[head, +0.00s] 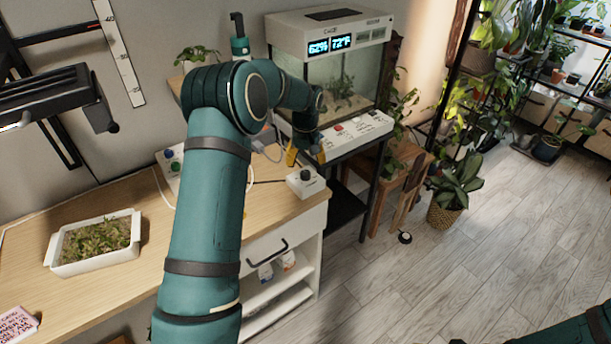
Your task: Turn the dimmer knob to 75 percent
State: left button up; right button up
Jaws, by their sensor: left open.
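A small white box with a round black knob (305,175), which looks like the dimmer, sits on the front right corner of the wooden desk. Its dial marks are too small to read. My left gripper (294,157) hangs just above and behind the knob, pointing down, with an orange-yellow part showing at its tip. It is open, and appears apart from the knob. My left forearm hides part of the desk behind. A piece of my right arm shows at the bottom right corner, but its gripper is out of view.
A glass terrarium (345,85) with a lit display stands behind, above a white control panel (356,134). A white seedling tray (95,268) sits on the desk (160,290) at left. A switch box (171,160) stands behind my arm. Potted plants stand at right; the floor is mostly clear.

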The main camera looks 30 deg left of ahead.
aim_at(305, 172)
pick_arm(q)
notch_tip(305, 172, down, 5)
jog(key=shift+f+b, duration=0.1)
jog(key=shift+b, duration=0.3)
grip_shut()
